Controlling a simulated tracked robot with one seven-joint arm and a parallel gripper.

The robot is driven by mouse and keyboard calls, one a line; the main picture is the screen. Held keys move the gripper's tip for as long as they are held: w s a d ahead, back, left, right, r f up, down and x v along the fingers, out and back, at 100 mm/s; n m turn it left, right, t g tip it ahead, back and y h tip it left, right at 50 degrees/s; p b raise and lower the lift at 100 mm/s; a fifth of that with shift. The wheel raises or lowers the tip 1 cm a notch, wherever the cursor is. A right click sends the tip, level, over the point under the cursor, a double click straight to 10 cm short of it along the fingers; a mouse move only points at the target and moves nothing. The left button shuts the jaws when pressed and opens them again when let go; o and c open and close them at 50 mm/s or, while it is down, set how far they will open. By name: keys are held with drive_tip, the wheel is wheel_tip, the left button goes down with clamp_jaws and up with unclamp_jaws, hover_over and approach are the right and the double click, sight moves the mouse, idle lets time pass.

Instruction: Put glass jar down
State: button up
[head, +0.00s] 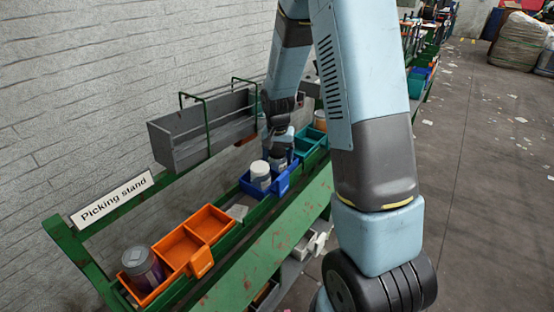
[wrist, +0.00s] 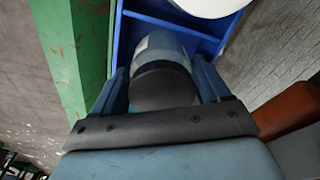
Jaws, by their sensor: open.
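A glass jar with a dark lid (wrist: 160,85) sits in the blue bin (wrist: 135,35) in the wrist view. My gripper (wrist: 163,80) is open, with one finger on each side of the jar. In the head view, my gripper (head: 281,148) is low over the right part of the blue bin (head: 256,191), and it largely hides this jar. A white-lidded container (head: 260,173) stands in the same bin, left of my gripper; its white top (wrist: 200,5) also shows at the upper edge of the wrist view.
The bins sit on a green picking stand (head: 262,262). Teal bins (head: 308,138) lie beyond the blue bin. A grey trough (head: 205,130) hangs behind, along the wall.

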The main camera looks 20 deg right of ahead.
drive_tip(key=r, duration=0.7)
drive_tip(key=s+r, duration=0.1)
drive_tip(key=r, duration=0.3)
drive_tip(key=shift+a, duration=0.25)
drive_tip(key=s+r+n+t, duration=0.2)
drive_tip(key=s+r, duration=1)
drive_tip(key=r, duration=0.1)
drive_tip(key=s+r+n+t, duration=0.1)
drive_tip(key=s+r, duration=0.1)
drive_tip(key=s, duration=0.5)
drive_tip(key=s+r+n+t, duration=0.1)
drive_tip(key=s+r+n, duration=0.1)
drive_tip(key=s, duration=0.6)
drive_tip(key=shift+s+r+t, duration=0.2)
drive_tip(key=shift+r+t, duration=0.2)
drive_tip(key=shift+r, duration=0.1)
